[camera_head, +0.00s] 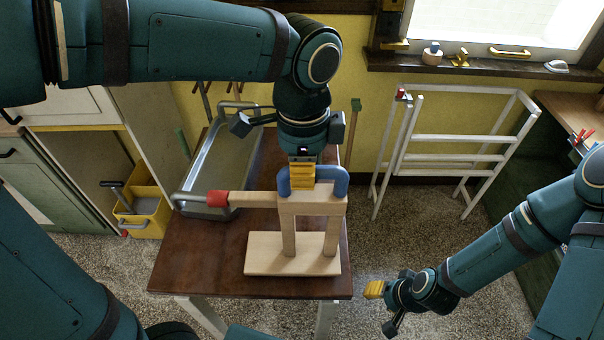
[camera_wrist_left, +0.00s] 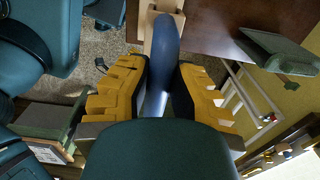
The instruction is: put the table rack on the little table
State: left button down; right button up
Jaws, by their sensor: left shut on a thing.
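My left gripper (camera_head: 302,180) is shut on the blue handle, which also shows between the yellow fingers in the left wrist view (camera_wrist_left: 162,60). The rack is upright over the front of the little table (camera_head: 185,272), a dark brown top. I cannot tell whether its base touches the tabletop. My right gripper (camera_head: 376,290) is empty, right of the table; its opening is unclear.
A grey metal tray (camera_head: 243,140) stands on the table behind the rack's arm. A yellow bucket (camera_head: 145,218) is on the floor at left. A white folding drying rack (camera_head: 450,140) stands at the right by the wall. A wooden counter (camera_head: 560,110) is at far right.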

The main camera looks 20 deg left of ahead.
pick_arm(q)
jog(key=shift+f, duration=0.7)
jog(key=c, duration=1)
grip_release()
notch_tip(320, 180, up, 12)
jog(key=p, duration=0.2)
jog(key=shift+p, duration=0.3)
